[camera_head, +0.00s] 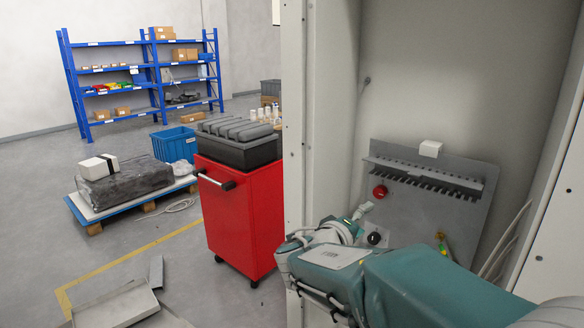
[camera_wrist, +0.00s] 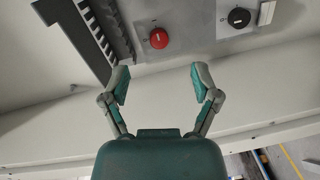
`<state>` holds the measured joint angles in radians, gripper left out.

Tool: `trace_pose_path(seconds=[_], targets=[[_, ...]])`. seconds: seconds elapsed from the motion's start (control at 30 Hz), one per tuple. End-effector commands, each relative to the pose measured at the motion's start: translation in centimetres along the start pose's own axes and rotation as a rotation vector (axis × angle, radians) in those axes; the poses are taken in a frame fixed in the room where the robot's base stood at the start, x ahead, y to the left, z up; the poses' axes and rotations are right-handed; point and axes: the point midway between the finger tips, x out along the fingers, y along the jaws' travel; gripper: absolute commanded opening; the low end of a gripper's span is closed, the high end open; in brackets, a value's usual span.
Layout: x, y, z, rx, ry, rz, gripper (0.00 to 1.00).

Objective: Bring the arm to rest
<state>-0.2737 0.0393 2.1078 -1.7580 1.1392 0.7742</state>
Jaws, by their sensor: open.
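My arm, teal and grey, reaches from the lower right of the head view into an open cabinet (camera_head: 340,60). My gripper (camera_head: 356,222) is near the grey panel on the cabinet's back wall; part of it is hidden by the arm. In the wrist view my gripper (camera_wrist: 161,82) has its two fingers spread wide with nothing between them.
A slotted grey rail (camera_head: 425,175) with a white block (camera_head: 430,149) projects from the panel. Cables (camera_head: 505,240) hang at the right. A red trolley (camera_head: 240,215) stands left of the cabinet.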

Motion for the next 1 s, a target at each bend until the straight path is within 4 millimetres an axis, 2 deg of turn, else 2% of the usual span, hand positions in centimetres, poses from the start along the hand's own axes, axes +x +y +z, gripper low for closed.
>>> trace_pose_path(seconds=[0.2, 0.5, 0.7, 1.0], targets=[[-1.4, -0.5, 6.9, 0.081, -0.175, -0.195, 0.79], [-5.7, -3.0, 13.8, 0.227, -0.331, -0.504, 0.79], [-9.6, -5.0, 16.3, 0.353, -0.371, -0.713, 0.79], [-15.7, -7.1, 17.4, 0.578, -0.335, -1.004, 0.79]])
